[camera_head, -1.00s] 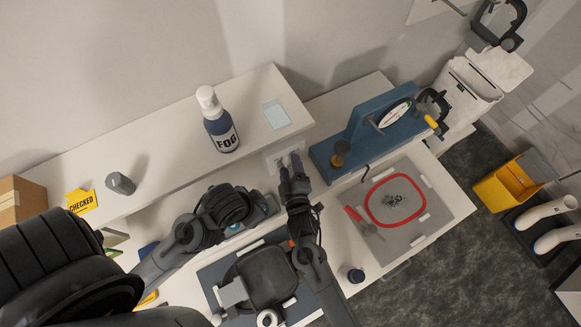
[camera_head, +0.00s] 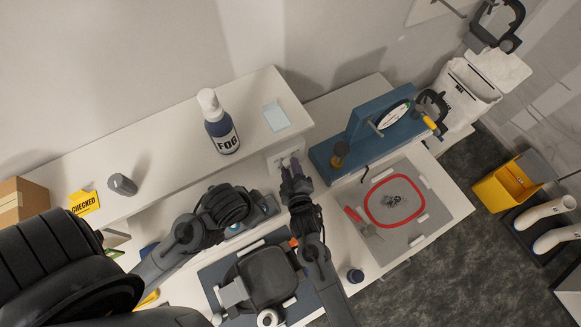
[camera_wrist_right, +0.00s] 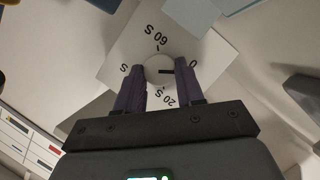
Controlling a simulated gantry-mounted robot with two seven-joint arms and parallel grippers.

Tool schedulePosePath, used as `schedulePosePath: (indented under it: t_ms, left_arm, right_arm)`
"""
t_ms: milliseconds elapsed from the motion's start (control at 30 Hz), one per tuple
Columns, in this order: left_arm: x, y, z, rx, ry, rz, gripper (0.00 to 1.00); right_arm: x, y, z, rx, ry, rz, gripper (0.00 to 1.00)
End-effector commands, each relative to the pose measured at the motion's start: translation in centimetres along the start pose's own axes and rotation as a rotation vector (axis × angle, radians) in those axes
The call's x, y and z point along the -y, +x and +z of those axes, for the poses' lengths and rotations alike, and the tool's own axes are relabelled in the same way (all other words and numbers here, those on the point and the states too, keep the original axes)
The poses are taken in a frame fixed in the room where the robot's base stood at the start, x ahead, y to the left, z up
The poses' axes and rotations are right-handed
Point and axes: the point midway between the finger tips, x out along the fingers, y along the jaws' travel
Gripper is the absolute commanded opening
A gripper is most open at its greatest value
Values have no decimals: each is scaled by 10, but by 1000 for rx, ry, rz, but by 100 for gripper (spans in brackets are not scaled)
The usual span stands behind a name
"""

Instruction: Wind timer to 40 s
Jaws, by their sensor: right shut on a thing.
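The timer is a white square plate (camera_wrist_right: 126,44) with a round pale knob (camera_wrist_right: 159,64) in the right wrist view. Its printed marks include "60 S", "0" and "20 S"; another label at left is partly covered, with only an "S" readable. A dark pointer line on the knob points right, toward the "0". My right gripper (camera_wrist_right: 160,76) has its purple fingers on either side of the knob, shut on it. In the head view the right gripper (camera_head: 291,164) is at the timer plate (camera_head: 273,163) below the shelf end. My left arm shows, but its fingers do not.
A FOG bottle (camera_head: 221,125), a grey cylinder (camera_head: 122,184) and a pale blue pad (camera_head: 276,116) are on the shelf (camera_head: 180,143). A blue stand (camera_head: 352,137) is right of the right gripper.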

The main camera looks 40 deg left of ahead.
Motion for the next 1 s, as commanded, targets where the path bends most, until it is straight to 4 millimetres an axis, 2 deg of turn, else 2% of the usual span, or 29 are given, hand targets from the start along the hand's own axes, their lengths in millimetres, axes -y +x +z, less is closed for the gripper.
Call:
schedulePosePath:
  t_ms: [500, 1000]
  left_arm:
    - [0, -13, -4, -1, -4, 3, 0]
    - [-2, -15, -5, -2, -11, 9, 0]
  right_arm:
    - [-4, 0, 0, -1, 329, -135, 7]
    - [-5, 0, 0, -1, 418, -173, 7]
